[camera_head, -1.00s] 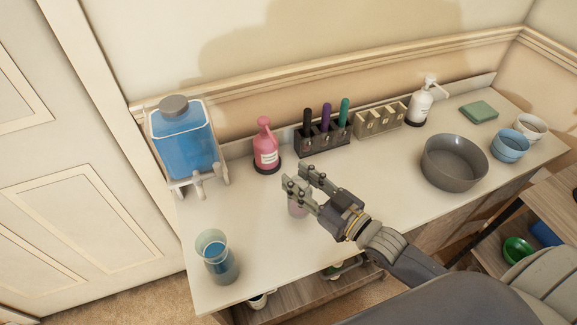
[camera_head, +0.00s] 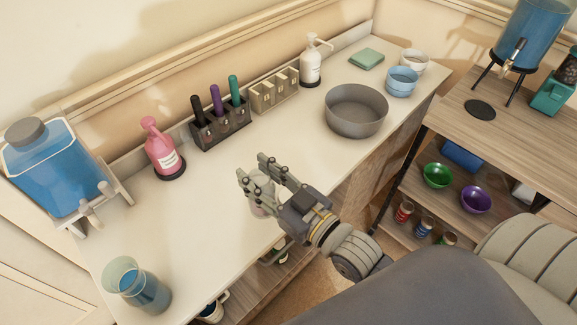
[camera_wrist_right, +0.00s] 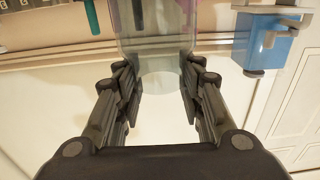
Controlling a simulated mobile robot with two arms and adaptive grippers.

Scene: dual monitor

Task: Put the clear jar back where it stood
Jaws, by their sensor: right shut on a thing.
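The clear jar (camera_wrist_right: 158,50) is see-through and stands between the fingers of my right gripper (camera_wrist_right: 160,98) in the right wrist view. In the head view my right gripper (camera_head: 268,180) is over the front part of the white counter (camera_head: 205,235), shut on the jar (camera_head: 262,208). The fingers hide most of the jar there, and I cannot tell whether its base touches the counter. My left gripper is not in view.
On the counter are a blue dispenser (camera_head: 55,175), a pink bottle (camera_head: 163,150), a marker rack (camera_head: 220,128), a grey bowl (camera_head: 356,110) and a beaker of blue liquid (camera_head: 140,288). A wooden shelf unit (camera_head: 480,115) stands at right. The counter's middle is clear.

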